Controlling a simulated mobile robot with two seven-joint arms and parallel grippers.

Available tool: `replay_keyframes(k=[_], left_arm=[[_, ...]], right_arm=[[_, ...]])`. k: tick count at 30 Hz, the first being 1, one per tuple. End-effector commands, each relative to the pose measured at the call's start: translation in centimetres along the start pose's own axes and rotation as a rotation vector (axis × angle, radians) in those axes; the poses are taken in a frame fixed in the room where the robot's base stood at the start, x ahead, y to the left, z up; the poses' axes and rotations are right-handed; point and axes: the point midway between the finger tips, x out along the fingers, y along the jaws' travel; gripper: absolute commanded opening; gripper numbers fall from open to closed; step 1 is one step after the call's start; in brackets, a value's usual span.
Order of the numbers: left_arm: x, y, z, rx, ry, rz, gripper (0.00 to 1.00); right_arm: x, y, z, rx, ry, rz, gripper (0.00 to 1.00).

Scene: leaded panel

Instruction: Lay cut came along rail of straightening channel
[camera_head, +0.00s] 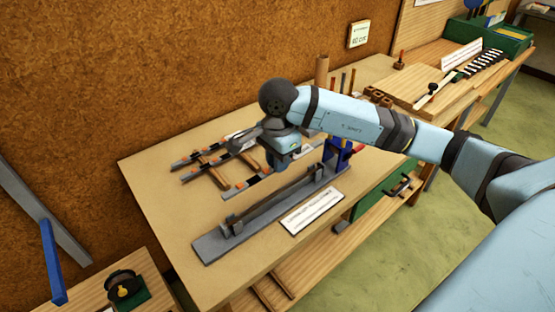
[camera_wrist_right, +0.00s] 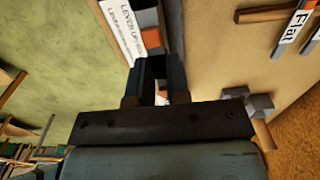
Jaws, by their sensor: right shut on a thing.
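The straightening channel is a long grey rail (camera_head: 275,204) on a flat grey base (camera_head: 212,247), lying diagonally across the worktable. My right gripper (camera_head: 281,170) points down just behind the rail, in the middle of the table. It is shut on the cut came (camera_head: 239,186), a thin grey strip with orange and black marks. The came is held roughly parallel to the rail, on its wall side; its exact height is unclear. In the right wrist view my gripper (camera_wrist_right: 159,62) shows with the came's orange mark (camera_wrist_right: 152,37) at its fingertips. My left gripper is not in view.
Other marked strips (camera_head: 200,158) lie on wooden bars behind the gripper. A blue stand (camera_head: 338,155) is at the channel's far right end. A white label card (camera_head: 312,212) lies in front of the channel. The table's left part (camera_head: 160,200) is clear.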

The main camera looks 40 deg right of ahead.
Motion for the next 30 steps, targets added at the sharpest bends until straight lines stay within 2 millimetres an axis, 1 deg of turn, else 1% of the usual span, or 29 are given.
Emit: replay_keyframes(k=[5,12,15,20,24,30], left_arm=[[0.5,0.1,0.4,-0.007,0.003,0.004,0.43],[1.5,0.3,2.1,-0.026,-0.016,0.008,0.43],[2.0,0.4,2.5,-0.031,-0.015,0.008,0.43],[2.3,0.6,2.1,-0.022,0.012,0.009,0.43],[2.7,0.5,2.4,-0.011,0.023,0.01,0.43],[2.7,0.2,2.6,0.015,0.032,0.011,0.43]], right_arm=[[1.0,0.0,0.0,0.0,0.0,0.0,0.0],[3.4,0.0,0.0,-0.001,0.0,0.0,0.0],[4.4,0.0,0.0,-0.001,0.0,0.0,0.0],[6.0,0.0,0.0,0.0,0.0,0.0,0.0],[7.3,0.0,0.0,-0.001,0.0,0.0,0.0],[8.4,0.0,0.0,-0.001,0.0,0.0,0.0]])
